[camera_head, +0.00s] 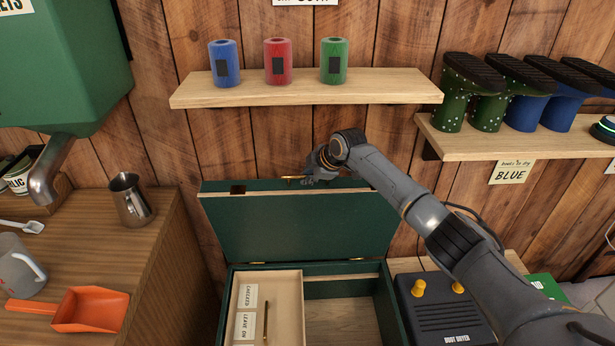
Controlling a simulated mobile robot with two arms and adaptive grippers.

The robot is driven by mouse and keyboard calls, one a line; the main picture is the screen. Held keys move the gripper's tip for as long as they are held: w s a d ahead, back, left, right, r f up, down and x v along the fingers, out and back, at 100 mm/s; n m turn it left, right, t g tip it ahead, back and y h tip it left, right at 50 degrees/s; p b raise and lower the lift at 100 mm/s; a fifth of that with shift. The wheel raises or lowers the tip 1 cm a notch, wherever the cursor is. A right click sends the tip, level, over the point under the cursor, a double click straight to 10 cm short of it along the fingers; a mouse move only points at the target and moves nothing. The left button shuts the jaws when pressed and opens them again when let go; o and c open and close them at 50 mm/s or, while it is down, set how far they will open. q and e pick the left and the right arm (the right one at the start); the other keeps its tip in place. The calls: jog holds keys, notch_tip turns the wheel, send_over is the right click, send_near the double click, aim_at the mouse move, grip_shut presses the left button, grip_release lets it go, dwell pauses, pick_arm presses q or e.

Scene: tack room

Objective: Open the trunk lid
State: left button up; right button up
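The green trunk (392,303) stands low in the middle, its lid (310,230) raised and tilted back on its far side against the plank wall. I see the inside face of the lid and its pale top edge. My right gripper (308,179) is at the upper edge of the lid, beside a small brass piece (291,178). The gripper is small and partly hidden by its own wrist, so I cannot tell whether its fingers are open or shut. Inside the trunk is a pale tray (293,283) with labels and a thin pencil-like item. My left gripper is out of view.
A shelf (300,91) with blue, red and green rolls hangs above the lid. A boot shelf (500,143) is at right. A black boot dryer (440,316) stands right of the trunk. A wooden counter (165,240) with a jug and orange scoop (90,310) is at left.

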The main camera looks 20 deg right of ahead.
jog(key=o, duration=0.4)
jog(key=shift+c, duration=0.2)
jog(key=v, duration=1.2)
